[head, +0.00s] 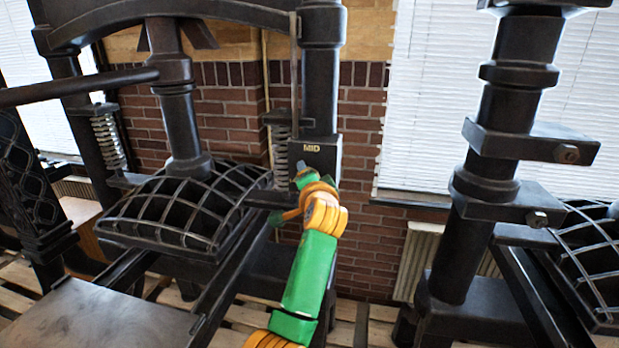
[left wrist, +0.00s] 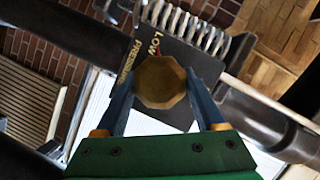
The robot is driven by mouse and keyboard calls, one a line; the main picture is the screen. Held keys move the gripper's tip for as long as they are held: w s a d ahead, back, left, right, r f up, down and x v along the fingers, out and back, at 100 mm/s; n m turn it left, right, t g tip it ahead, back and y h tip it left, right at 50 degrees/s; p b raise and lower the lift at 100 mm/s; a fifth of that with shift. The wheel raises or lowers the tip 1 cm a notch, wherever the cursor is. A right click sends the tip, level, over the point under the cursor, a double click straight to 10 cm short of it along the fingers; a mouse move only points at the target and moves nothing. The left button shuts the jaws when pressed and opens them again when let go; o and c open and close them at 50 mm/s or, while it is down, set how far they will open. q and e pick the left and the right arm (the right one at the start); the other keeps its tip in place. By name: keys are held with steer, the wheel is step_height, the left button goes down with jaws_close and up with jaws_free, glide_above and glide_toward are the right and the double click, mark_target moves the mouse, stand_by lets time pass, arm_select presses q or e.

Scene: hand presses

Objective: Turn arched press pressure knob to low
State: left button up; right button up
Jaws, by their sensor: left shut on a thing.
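The arched press (head: 175,70) stands at the left in the head view, dark metal with a ribbed domed platen. Its black pressure box (head: 325,158) on the right post carries the word MID. My left gripper (head: 306,183) reaches up to the box and covers the knob there. In the left wrist view the brass octagonal pressure knob (left wrist: 160,82) sits between the two blue fingers of my left gripper (left wrist: 161,88), which is shut on it. The words LOW and PRESSURE show beside the knob, with a small red mark near LOW. My right gripper is in neither view.
A second dark press (head: 500,150) with a thick column stands at the right. A coil spring (head: 281,155) is just left of the box. A flat metal bed (head: 100,315) lies at the lower left. A brick wall and radiator (head: 415,260) are behind.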

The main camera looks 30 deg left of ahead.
arm_select(q)
steer(key=o, duration=1.3)
steer(key=b+v, duration=0.3)
steer(key=v, duration=0.4)
steer(key=shift+f, duration=0.1)
